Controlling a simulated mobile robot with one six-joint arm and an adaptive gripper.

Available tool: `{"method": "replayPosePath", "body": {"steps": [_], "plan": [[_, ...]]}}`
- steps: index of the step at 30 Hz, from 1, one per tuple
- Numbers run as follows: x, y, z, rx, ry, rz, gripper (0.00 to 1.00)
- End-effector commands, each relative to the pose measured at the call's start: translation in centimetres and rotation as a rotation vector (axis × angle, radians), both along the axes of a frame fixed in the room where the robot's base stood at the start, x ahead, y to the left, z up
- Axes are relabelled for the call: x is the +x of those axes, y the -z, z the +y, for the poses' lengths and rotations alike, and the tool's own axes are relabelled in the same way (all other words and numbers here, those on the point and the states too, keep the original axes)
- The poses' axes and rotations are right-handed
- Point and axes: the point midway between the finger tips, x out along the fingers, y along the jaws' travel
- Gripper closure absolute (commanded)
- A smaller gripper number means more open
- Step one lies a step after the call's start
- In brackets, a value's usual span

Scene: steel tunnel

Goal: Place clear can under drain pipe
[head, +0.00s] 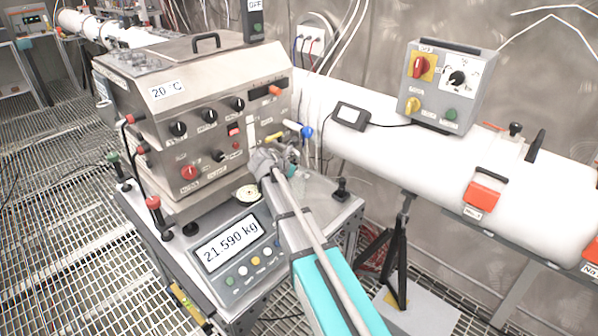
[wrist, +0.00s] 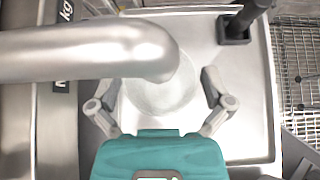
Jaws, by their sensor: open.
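In the wrist view, the clear can (wrist: 150,98) shows as a pale, see-through round shape standing on a bare steel plate (wrist: 245,125). My gripper (wrist: 160,102) is open, with one finger on each side of the can. I cannot tell whether either finger touches it. The drain pipe (wrist: 90,52), a thick silver tube, comes in from the left, and its bent end overlaps the can's far part in this view. In the head view my gripper (head: 268,160) is low over the steel top beside the machine, and the can is not clearly visible.
The steel control machine (head: 190,110) stands close on the left. A scale display (head: 230,243) reads 21.590 kg in front. A black post (wrist: 238,25) rises from the plate at the far right. A white pipe (head: 390,140) runs behind. Free plate lies right of my gripper.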

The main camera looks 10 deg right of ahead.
Motion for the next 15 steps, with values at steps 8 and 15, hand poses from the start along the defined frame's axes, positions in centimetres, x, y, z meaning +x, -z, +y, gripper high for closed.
{"method": "replayPosePath", "body": {"steps": [8,15], "plan": [[-1.2,-1.8,1.6,-0.001,-0.002,0.001,0.0],[-2.7,-3.9,3.7,0.0,-0.002,0.0,0.0]]}}
